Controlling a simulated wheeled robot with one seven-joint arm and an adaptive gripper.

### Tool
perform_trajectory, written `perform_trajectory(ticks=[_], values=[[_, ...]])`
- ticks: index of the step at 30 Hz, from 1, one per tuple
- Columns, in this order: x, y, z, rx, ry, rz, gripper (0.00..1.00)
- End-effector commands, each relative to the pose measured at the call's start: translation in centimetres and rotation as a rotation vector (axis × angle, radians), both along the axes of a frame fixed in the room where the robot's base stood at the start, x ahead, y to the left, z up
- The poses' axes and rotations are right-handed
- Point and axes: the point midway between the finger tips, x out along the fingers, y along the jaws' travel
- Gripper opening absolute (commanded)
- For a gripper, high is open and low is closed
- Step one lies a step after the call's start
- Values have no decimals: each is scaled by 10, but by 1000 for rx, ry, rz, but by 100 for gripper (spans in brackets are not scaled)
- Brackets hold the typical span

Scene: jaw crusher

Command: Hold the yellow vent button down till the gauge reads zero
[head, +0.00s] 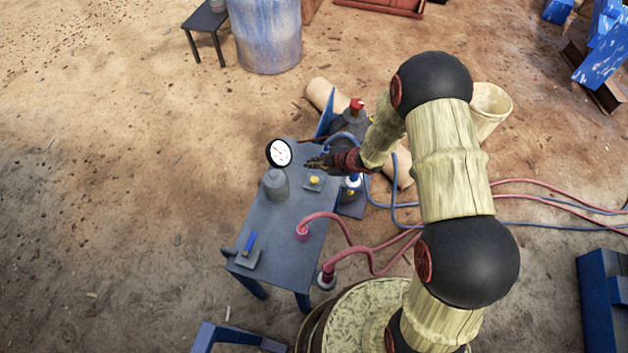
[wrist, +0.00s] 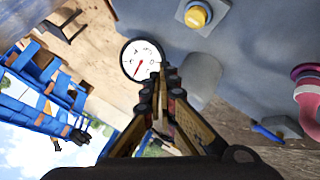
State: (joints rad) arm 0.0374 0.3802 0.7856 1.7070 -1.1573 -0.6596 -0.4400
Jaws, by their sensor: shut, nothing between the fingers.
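The yellow vent button (head: 314,181) sits on a small grey plate on the grey-blue table (head: 300,262). It also shows at the top of the wrist view (wrist: 196,16). The round white gauge (head: 279,153) stands by a grey rounded post (head: 276,186). In the wrist view the gauge (wrist: 141,60) shows a red needle, but its numbers are too small to read. My gripper (head: 312,162) is shut and empty over the table, between gauge and button in the head view. In the wrist view its fingertips (wrist: 164,73) appear apart from the button.
A blue lever (head: 249,242) is on the table's near left corner. A pink hose fitting (head: 302,231) stands at the right edge, with red and blue hoses beyond. A red-topped dark part (head: 355,110) is behind the table. A blue barrel (head: 266,35) stands far back.

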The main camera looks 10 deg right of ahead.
Motion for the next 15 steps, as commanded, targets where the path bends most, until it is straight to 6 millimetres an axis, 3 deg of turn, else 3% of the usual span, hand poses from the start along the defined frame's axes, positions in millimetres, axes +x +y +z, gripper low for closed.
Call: perform_trajectory(ticks=[15], values=[[0,0,-68,0,1,0,0]])
